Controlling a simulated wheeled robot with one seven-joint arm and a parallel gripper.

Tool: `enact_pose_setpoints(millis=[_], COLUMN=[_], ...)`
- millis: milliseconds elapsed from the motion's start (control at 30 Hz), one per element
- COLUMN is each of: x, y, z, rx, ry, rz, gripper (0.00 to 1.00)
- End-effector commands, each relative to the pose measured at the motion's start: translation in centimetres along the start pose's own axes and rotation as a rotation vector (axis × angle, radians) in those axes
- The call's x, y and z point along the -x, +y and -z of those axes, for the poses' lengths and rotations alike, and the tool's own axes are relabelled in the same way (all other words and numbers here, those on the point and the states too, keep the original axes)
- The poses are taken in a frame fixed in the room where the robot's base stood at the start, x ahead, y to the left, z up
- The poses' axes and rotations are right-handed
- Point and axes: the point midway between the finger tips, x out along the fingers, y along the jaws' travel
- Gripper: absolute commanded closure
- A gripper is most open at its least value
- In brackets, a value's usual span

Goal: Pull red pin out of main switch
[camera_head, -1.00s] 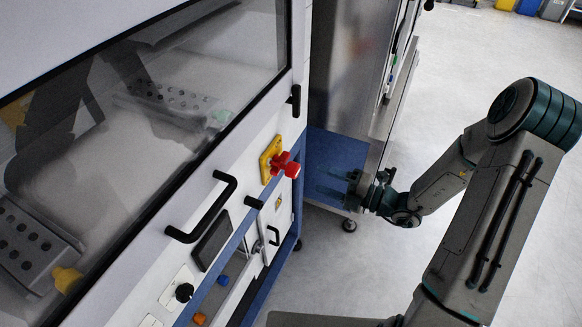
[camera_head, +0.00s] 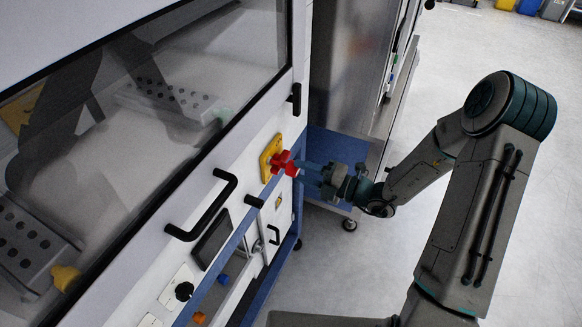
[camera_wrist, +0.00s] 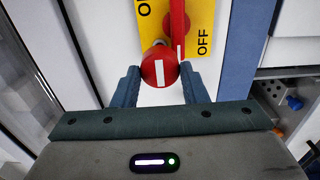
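The main switch is a yellow plate (camera_head: 269,157) on the front of the white machine, with a red handle and knob (camera_head: 287,163) standing out from it. In the wrist view the plate (camera_wrist: 204,16) carries "OFF" and part of "O…". A red bar handle (camera_wrist: 179,20) lies across it. A round red knob with a white bar, apparently the red pin's head (camera_wrist: 160,68), stands out in front. My gripper (camera_head: 304,169) is right in front of it. Its fingers (camera_wrist: 160,84) are open, one either side of the knob, with visible gaps. The pin's shaft is mostly hidden behind its head.
A black door handle (camera_head: 208,207) and a small dark panel (camera_head: 210,239) are on the machine front, left of the switch. A blue frame rail (camera_head: 236,240) runs below. A steel cabinet (camera_head: 345,80) stands behind my gripper.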

Motion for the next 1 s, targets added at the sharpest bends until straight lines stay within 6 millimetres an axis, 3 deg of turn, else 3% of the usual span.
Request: enact_pose_setpoints(millis=[33, 67, 100, 1000], x=[0.00, 0.00, 0.00, 0.97], y=[0.01, 0.01, 0.01, 0.08], z=[0.00, 0.01, 0.01, -0.01], rx=[0.000, 0.000, 0.000, 0.001], ry=[0.000, 0.000, 0.000, 0.000], rz=[0.000, 0.000, 0.000, 0.000], gripper=[0.79, 0.87, 0.88, 0.89])
